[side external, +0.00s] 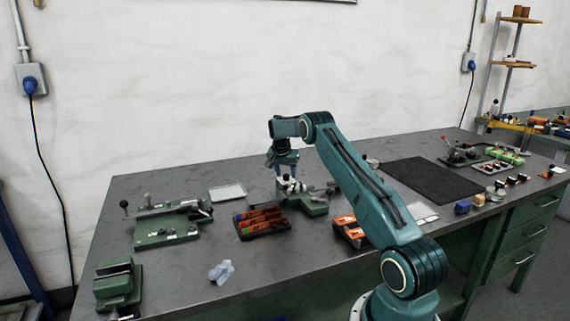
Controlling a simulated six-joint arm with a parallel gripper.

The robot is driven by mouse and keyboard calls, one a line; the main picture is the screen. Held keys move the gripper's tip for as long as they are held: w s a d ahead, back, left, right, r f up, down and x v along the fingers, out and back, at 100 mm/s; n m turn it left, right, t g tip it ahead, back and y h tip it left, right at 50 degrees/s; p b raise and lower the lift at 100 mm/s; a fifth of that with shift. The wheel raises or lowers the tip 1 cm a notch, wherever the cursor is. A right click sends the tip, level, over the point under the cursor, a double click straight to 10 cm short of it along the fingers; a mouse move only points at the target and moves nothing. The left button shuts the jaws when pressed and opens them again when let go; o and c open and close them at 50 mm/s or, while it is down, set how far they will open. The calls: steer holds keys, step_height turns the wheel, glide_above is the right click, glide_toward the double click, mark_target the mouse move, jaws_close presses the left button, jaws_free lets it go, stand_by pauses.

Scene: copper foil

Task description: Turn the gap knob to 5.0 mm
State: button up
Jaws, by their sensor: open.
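My gripper (289,182) points down over a small green device (314,206) near the middle of the bench. The gripper is open. Its fingertips are at the pale and dark parts on top of this device; I cannot tell whether they touch. The gap knob cannot be made out at this size, and no scale or reading is legible. My forearm crosses in front of the area just right of the device.
An orange-and-black tray (262,222) stands close in front of the device. A pale flat tray (228,192) lies behind left. A green lever fixture (166,224), a green vise (117,281) and a crumpled cloth (221,271) are left. A black mat (433,177) lies right.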

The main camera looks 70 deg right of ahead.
steer(key=shift+d+f, duration=0.15)
steer(key=shift+f, duration=0.25)
steer(key=c, duration=1)
